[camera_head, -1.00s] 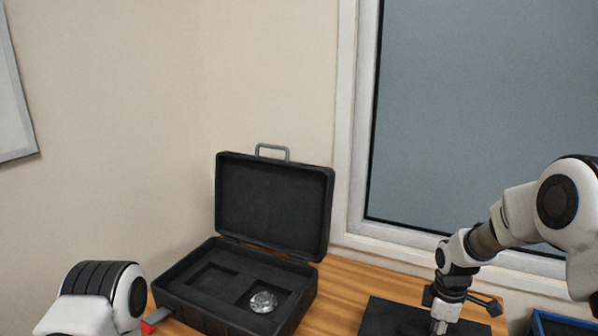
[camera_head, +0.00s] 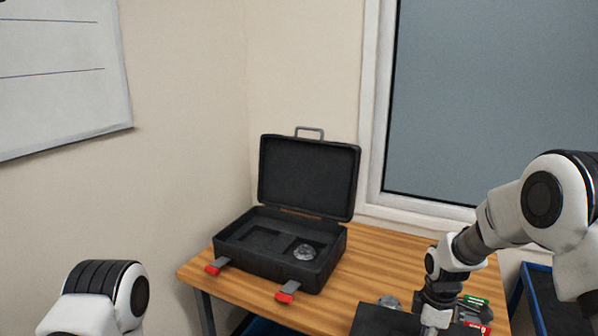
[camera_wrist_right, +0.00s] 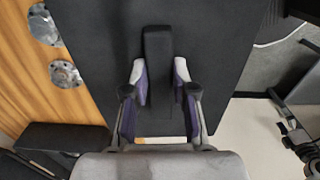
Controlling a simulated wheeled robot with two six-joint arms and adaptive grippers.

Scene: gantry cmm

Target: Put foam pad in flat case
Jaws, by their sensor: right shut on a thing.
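The flat case (camera_head: 335,262) is black and stands open on the wooden table, its lid upright at the back. Its lining has an empty recess on the left and a round metal part (camera_head: 304,252) on the right. The foam pad (camera_head: 383,321) is a broad, dark, flat sheet, partly cut off at the bottom of the head view. In the right wrist view, the pad (camera_wrist_right: 215,45) has a raised dark bar in its middle. My right gripper (camera_wrist_right: 159,70) is shut on that bar, right of the case. My left gripper is out of view; only its arm shows.
Two red-tipped latches (camera_head: 287,291) hang at the case's front. Round metal parts (camera_wrist_right: 66,74) lie on the table beside the pad. Green and red items (camera_head: 474,301) lie behind my right gripper. A blue cart (camera_head: 541,297) stands at the right.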

